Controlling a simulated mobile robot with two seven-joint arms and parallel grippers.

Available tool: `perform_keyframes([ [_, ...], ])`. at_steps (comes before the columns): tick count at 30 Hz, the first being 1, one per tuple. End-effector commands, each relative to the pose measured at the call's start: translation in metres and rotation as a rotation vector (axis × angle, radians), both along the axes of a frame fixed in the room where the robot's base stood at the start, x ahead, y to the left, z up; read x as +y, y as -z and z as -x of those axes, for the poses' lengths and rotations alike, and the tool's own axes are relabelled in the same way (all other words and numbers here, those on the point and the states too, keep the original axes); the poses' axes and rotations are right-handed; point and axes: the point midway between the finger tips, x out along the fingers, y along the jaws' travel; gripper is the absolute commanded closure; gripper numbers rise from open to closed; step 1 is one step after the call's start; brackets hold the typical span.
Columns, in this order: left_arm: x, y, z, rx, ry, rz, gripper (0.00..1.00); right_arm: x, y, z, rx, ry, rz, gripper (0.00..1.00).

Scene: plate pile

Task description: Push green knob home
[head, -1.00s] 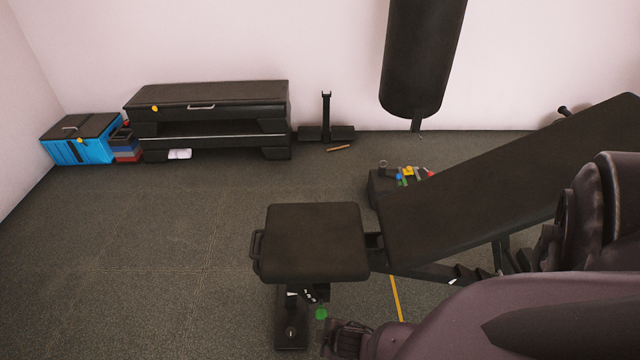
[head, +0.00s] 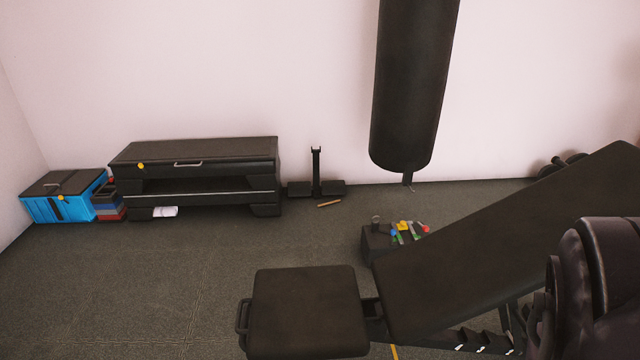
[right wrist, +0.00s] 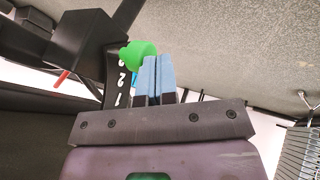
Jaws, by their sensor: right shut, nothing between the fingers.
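The green knob (right wrist: 139,54) shows in the right wrist view, next to a black adjustment bar (right wrist: 118,82) with white numbers. My right gripper (right wrist: 158,62) is shut and empty, its blue fingertips side by side. The fingertips are right beside the knob, just right of it in the picture; I cannot tell whether they touch it. In the head view the bench seat (head: 306,308) is at the bottom, and the knob is out of frame below. My left gripper is not in view.
The inclined bench backrest (head: 500,245) rises to the right. A punching bag (head: 415,90) hangs behind it. A low dark box (head: 378,244) with small coloured items stands behind the bench. A black step bench (head: 195,170) and blue box (head: 58,205) stand by the wall. The left floor is clear.

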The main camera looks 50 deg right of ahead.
Motion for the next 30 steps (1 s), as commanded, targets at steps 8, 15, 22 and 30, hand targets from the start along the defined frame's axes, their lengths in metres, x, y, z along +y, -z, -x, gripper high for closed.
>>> perform_keyframes([
  [8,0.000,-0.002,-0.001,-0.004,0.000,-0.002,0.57,-0.005,-0.001,-0.006,-0.002,-0.001,0.002,1.00],
  [15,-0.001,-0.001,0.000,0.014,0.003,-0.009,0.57,-0.019,-0.001,-0.017,-0.003,0.000,0.001,1.00],
  [22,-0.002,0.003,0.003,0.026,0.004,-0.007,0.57,-0.021,-0.001,-0.018,-0.004,0.002,0.003,1.00],
  [30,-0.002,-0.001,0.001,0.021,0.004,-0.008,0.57,-0.021,-0.004,-0.017,-0.006,0.002,0.004,1.00],
])
